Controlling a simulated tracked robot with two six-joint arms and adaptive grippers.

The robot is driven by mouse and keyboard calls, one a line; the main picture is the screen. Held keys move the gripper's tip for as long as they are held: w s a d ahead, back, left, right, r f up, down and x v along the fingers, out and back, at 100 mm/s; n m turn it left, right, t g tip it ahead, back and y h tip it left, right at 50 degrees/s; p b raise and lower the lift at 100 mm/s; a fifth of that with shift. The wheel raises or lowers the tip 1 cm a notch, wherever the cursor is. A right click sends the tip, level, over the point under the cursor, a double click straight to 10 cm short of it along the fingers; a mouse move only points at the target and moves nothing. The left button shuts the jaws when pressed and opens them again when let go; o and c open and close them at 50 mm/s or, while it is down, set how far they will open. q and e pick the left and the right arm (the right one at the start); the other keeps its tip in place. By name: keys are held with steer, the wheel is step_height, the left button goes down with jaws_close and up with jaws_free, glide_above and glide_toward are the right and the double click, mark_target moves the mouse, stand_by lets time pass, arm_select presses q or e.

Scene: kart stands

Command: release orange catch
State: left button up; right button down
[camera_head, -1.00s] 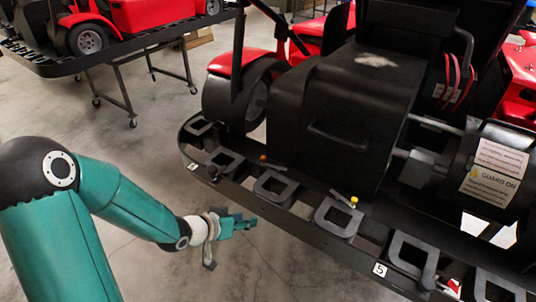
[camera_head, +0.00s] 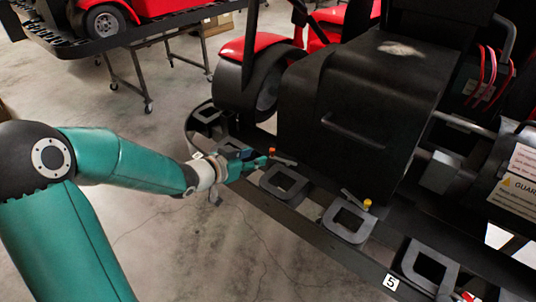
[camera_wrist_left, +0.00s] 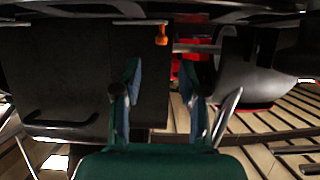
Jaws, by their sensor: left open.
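The orange catch (camera_head: 271,151) is a small knob on a thin dark lever at the edge of the black kart stand (camera_head: 318,232). It also shows in the left wrist view (camera_wrist_left: 162,36), at the top middle. My left gripper (camera_head: 262,163) is right beside it in the head view, and its fingers partly cover the stand's rim there. In the left wrist view the two fingers (camera_wrist_left: 160,70) are apart with nothing between them, and the catch lies beyond their tips, roughly in line with the gap. I cannot tell whether they touch. My right gripper is out of view.
A yellow-tipped catch (camera_head: 367,203) and a red-tipped one (camera_head: 468,297) sit farther right along the same rim. The black kart box (camera_head: 345,110) rises just behind. Another stand with a red kart (camera_head: 160,15) is at upper left. The floor at front left is clear.

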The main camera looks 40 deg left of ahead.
mark_target(271, 151)
arm_select(q)
steer(key=x, duration=0.7)
steer(key=shift+w, duration=0.15)
jaws_close()
